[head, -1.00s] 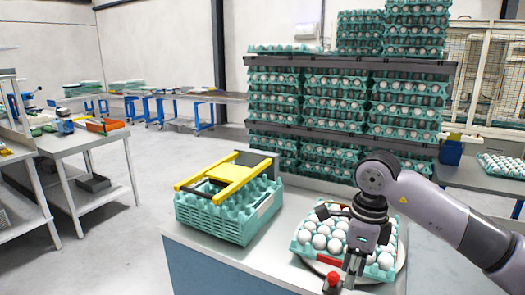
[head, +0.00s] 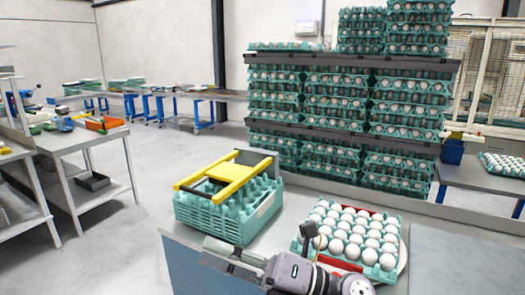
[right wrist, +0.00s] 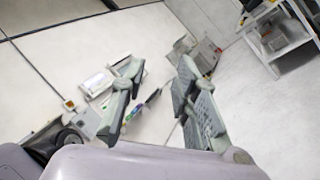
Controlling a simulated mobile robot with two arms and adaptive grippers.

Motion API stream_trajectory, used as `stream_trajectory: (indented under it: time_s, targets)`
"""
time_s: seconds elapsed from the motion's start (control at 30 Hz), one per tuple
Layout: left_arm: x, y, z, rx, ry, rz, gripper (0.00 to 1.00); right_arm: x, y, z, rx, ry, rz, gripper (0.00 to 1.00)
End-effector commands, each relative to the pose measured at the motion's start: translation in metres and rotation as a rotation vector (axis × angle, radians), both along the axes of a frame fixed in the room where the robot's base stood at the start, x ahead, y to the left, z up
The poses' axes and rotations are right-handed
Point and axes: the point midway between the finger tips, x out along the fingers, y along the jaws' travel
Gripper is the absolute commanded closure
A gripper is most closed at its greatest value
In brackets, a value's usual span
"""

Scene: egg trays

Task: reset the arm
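My right gripper (head: 218,255) is low at the front edge of the white table (head: 185,236), with its fingers pointing left. In the right wrist view its two fingers (right wrist: 157,85) are spread apart with nothing between them. My left gripper is not in view.
A stack of empty teal trays (head: 215,222) with a yellow frame (head: 225,178) stands on the table's left part. Behind it rise tall stacks of egg-filled trays (head: 345,105). A side table (head: 100,140) holds small items at left. The table's right part (head: 465,265) is clear.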

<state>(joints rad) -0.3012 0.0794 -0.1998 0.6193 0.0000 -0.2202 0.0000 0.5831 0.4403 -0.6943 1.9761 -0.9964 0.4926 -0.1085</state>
Motion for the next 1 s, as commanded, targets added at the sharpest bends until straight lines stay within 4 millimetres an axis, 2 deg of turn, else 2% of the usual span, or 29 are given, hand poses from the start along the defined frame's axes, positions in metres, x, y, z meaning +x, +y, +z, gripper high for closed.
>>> stream_trajectory:
  time_s: [0.07,0.13,0.23,0.27,0.37,0.47,0.5,0.57,0.6,0.7,0.8,1.0]
  targets:
    - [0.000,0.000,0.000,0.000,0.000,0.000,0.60,0.017,-0.022,0.010,0.187,0.178,-0.107,0.72]
    - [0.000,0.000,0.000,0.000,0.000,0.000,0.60,0.037,-0.049,0.010,0.338,0.343,-0.212,0.72]
    - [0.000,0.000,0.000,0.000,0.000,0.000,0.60,0.064,-0.094,-0.011,0.529,0.594,-0.375,0.72]
    - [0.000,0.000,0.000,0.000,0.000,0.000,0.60,0.070,-0.109,-0.023,0.580,0.673,-0.425,0.72]
    - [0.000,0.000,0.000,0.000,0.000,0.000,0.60,0.082,-0.156,-0.074,0.729,0.942,-0.600,0.72]
    - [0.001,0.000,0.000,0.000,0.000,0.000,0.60,0.075,-0.197,-0.139,0.843,1.212,-0.777,0.72]
    - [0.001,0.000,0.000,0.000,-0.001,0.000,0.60,0.067,-0.211,-0.165,0.878,1.315,-0.846,0.72]
    - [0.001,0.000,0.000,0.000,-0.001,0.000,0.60,0.049,-0.228,-0.204,0.917,1.467,-0.947,0.72]
    - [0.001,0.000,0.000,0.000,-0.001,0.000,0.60,0.034,-0.238,-0.229,0.938,1.565,-1.015,0.72]
    - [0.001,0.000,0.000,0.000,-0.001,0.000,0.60,-0.010,-0.255,-0.282,0.966,1.789,-1.165,0.72]
    - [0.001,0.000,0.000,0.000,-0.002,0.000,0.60,-0.053,-0.264,-0.319,0.969,1.966,-1.288,0.72]
    - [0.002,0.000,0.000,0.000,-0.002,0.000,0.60,-0.130,-0.271,-0.362,0.935,2.233,-1.473,0.72]
